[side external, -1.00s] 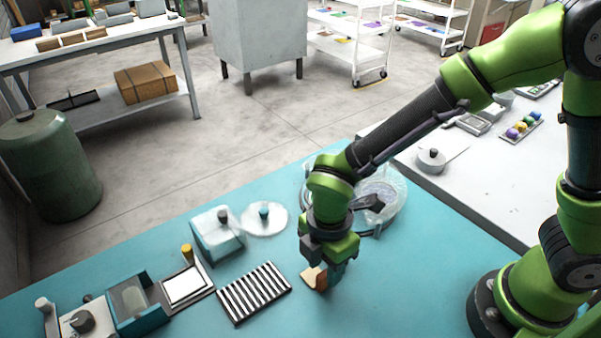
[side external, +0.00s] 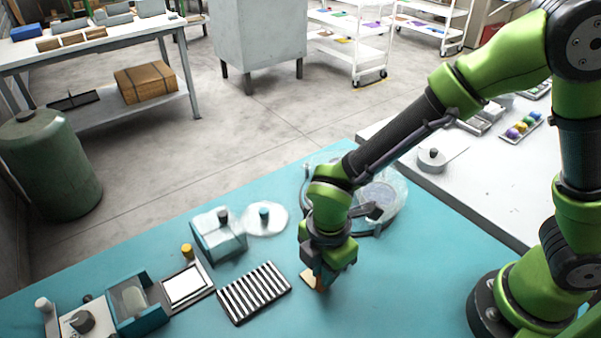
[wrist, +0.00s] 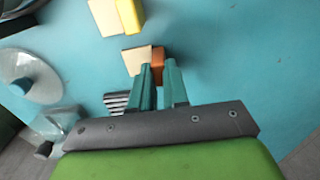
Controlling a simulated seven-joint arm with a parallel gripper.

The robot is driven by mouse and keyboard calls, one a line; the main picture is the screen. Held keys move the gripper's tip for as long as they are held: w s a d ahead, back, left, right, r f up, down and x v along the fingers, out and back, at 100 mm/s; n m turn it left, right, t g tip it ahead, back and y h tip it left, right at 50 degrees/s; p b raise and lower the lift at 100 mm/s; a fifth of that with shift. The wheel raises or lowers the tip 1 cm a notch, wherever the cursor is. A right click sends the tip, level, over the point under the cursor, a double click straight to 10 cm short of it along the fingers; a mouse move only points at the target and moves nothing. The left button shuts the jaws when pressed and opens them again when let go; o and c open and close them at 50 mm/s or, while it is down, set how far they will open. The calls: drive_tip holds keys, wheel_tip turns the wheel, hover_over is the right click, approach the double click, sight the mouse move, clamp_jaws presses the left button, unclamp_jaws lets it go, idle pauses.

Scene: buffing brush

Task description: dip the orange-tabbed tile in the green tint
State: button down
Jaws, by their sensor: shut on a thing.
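The orange-tabbed tile is a cream plate (wrist: 136,58) with an orange tab (wrist: 157,62). In the side view the cream plate (side external: 309,277) lies on the teal table to the right of the striped rack, partly hidden by my gripper. My gripper (side external: 322,282) points down at the table. In the wrist view my gripper's (wrist: 159,72) teal fingers are shut on the orange tab. I cannot tell which container holds the green tint.
A black-and-white striped rack (side external: 254,293) lies left of my gripper. A clear tub (side external: 219,240) and a clear round dish (side external: 270,229) stand behind it. A yellow-tabbed tile (wrist: 128,15) lies near in the wrist view.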

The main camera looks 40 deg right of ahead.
drive_tip(key=shift+r, duration=3)
drive_tip(key=w+d+m, duration=0.4)
drive_tip(key=w+d, duration=0.8)
drive_tip(key=shift+w+d+r+m, duration=0.25)
drive_tip(key=shift+w+d+m, duration=0.05)
drive_tip(key=shift+w+d, duration=0.1)
drive_tip(key=shift+f, duration=1.85)
